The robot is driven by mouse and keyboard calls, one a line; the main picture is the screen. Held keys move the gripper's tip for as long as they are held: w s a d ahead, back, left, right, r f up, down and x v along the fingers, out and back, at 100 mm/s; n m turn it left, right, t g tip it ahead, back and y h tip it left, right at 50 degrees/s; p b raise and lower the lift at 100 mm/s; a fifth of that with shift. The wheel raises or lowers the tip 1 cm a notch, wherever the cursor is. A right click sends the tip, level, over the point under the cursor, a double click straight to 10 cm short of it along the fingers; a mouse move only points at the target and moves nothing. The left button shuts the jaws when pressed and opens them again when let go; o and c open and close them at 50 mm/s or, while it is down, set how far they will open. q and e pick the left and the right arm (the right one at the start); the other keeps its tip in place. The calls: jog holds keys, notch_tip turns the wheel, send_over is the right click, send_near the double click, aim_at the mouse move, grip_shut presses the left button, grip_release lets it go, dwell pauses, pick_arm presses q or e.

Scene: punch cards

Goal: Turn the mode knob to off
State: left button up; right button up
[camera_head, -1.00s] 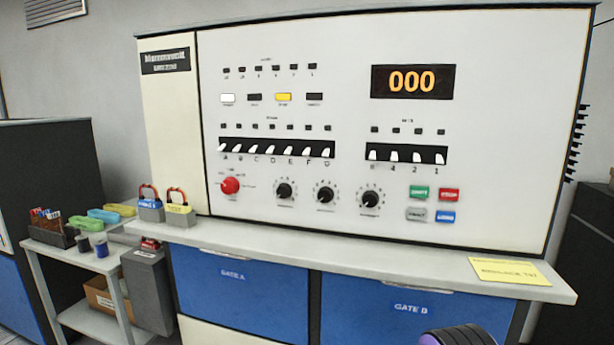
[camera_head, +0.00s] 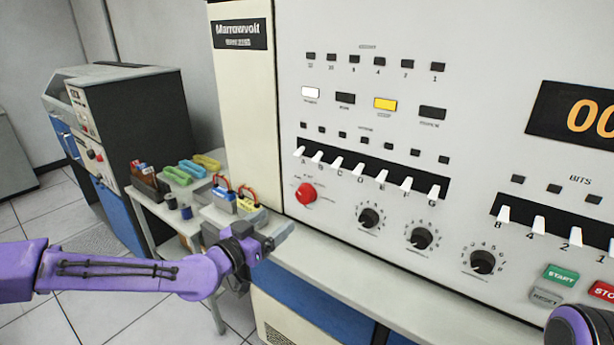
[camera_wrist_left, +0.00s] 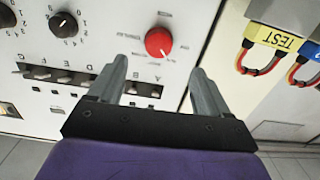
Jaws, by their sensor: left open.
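The red round knob (camera_head: 306,194) is on the lower left of the white panel, with small labels around it that I cannot read. It also shows in the left wrist view (camera_wrist_left: 158,42), upside down, with a small light mark at its lower edge. I take it as the mode knob. My left gripper (camera_head: 284,232) is below and left of the knob in the head view. In the left wrist view its two fingers (camera_wrist_left: 158,72) are spread apart, empty, pointing toward the knob without touching it. My right gripper is out of view; only a purple arm part shows.
Black dials (camera_head: 420,238) sit right of the knob, and a row of white switches (camera_head: 362,172) runs above. A ledge (camera_head: 330,262) juts out below the panel. A side cart (camera_head: 150,212) holds small items.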

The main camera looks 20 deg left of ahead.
aim_at(302, 196)
pick_arm(q)
jog(key=x, duration=0.3)
jog(key=r+p+x, duration=0.1)
jog(key=x, duration=0.3)
jog(key=p+x, duration=0.1)
jog(key=x, duration=0.2)
jog(key=shift+w+d+r, duration=0.15)
jog(key=shift+w+r, duration=0.05)
jog(key=shift+r, duration=0.15)
jog(key=shift+w, duration=0.25)
jog(key=c, duration=1)
jog(key=shift+f, duration=0.1)
